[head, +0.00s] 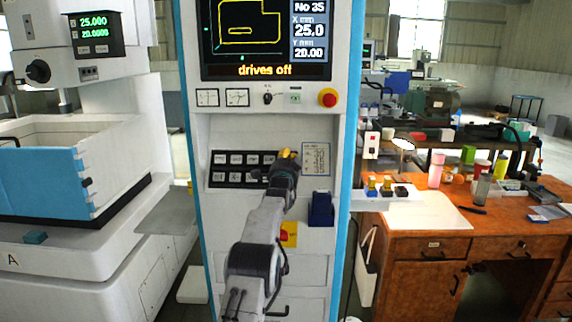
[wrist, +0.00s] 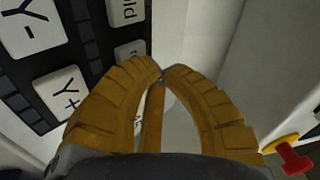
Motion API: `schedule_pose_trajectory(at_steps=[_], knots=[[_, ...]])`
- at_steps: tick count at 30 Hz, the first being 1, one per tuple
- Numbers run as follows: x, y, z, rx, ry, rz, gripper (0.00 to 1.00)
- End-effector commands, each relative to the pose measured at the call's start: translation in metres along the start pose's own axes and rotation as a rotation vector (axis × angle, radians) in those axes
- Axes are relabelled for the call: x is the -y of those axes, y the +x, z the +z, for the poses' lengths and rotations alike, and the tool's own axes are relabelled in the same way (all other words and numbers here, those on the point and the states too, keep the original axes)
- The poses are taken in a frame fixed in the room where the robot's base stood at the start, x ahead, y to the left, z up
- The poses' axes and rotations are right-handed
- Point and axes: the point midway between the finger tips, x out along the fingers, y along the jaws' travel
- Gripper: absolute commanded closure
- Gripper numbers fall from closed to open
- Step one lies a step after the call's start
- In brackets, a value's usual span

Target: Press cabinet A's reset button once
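The control cabinet (head: 205,250) stands in the middle of the head view, beside the machine lettered A (head: 45,255). Its screen (head: 266,30) reads "drives off". Below are a dark knob (head: 267,98), a small green-marked control (head: 295,98) and a red emergency button (head: 328,98). I cannot read which control is the reset button. My gripper (head: 287,154) is at the right end of the black key panel (head: 218,178) and hides part of it. In the wrist view the yellow fingers (wrist: 161,76) meet at their tips, shut and empty, near the keys Y- (wrist: 30,25) and Y+ (wrist: 62,92).
A label plate (head: 316,160) and a dark blue holder (head: 321,208) are just right of my gripper. A red switch on yellow (head: 288,235) sits below. The orange workbench (head: 410,248) with tools and bottles stands to the right.

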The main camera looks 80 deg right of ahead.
Motion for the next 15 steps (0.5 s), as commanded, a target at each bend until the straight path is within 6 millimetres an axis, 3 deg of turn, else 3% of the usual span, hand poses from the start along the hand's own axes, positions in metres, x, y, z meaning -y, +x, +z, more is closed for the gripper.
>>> schedule_pose_trajectory(at_steps=[15], knots=[[0.0052, -0.0058, -0.0021, -0.001, 0.000, 0.000, 1.00]])
